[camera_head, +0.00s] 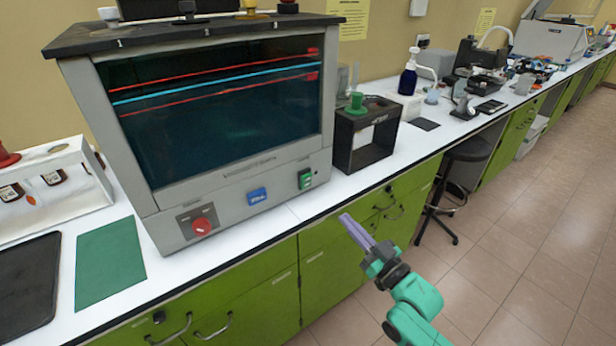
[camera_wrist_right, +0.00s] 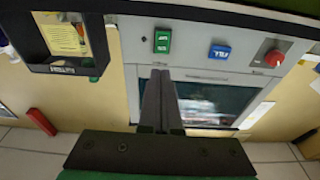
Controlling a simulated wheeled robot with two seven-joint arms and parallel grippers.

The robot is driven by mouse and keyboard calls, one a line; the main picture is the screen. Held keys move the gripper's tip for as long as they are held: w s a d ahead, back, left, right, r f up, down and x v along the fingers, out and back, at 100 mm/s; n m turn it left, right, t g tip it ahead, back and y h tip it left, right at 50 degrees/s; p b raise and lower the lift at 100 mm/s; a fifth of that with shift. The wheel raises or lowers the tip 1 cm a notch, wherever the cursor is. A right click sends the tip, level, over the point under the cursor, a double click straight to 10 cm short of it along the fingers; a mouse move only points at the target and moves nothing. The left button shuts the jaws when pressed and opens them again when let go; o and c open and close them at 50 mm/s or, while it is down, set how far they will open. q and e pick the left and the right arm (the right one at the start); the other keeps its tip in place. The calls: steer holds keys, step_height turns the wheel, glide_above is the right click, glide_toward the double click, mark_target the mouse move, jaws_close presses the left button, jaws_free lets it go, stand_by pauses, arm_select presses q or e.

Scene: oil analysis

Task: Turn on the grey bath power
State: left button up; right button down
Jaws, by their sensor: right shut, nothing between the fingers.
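The grey bath (camera_head: 230,125) stands on the white counter in the head view, with a dark glass front and red and blue lines across it. Its lower front panel carries a red knob (camera_head: 201,226), a blue display (camera_head: 257,196) and a green switch (camera_head: 305,178). My right gripper (camera_head: 348,220) is shut and empty, in front of the counter edge, below and to the right of the green switch and apart from it. In the right wrist view the shut fingers (camera_wrist_right: 161,80) show below the green switch (camera_wrist_right: 162,42), with the blue display and red knob to the right. My left gripper is out of view.
A black open-fronted box (camera_head: 366,133) with a green knob on top stands just right of the bath. A green mat (camera_head: 110,262), a dark tray (camera_head: 28,290) and a white bottle rack (camera_head: 90,190) lie to the left. Green cabinets with handles run below the counter.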

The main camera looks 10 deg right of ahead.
steer(key=s, duration=0.1)
steer(key=p, duration=0.2)
glide_toward(308, 178)
steer(key=x, duration=0.6)
steer(key=shift+r, duration=0.1)
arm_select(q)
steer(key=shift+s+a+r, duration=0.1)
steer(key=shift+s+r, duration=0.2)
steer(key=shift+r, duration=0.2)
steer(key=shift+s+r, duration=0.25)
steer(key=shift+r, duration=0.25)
arm_select(e)
steer(key=shift+w+a, duration=0.25)
steer(key=shift+w, duration=0.1)
steer(key=shift+w+r+p, duration=0.15)
steer(key=shift+r+p, duration=0.35)
steer(key=shift+p, duration=0.55)
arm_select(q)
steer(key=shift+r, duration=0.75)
arm_select(e)
steer(key=shift+a+f+g, duration=0.1)
steer(key=shift+f+g, duration=0.2)
steer(key=shift+f, duration=0.05)
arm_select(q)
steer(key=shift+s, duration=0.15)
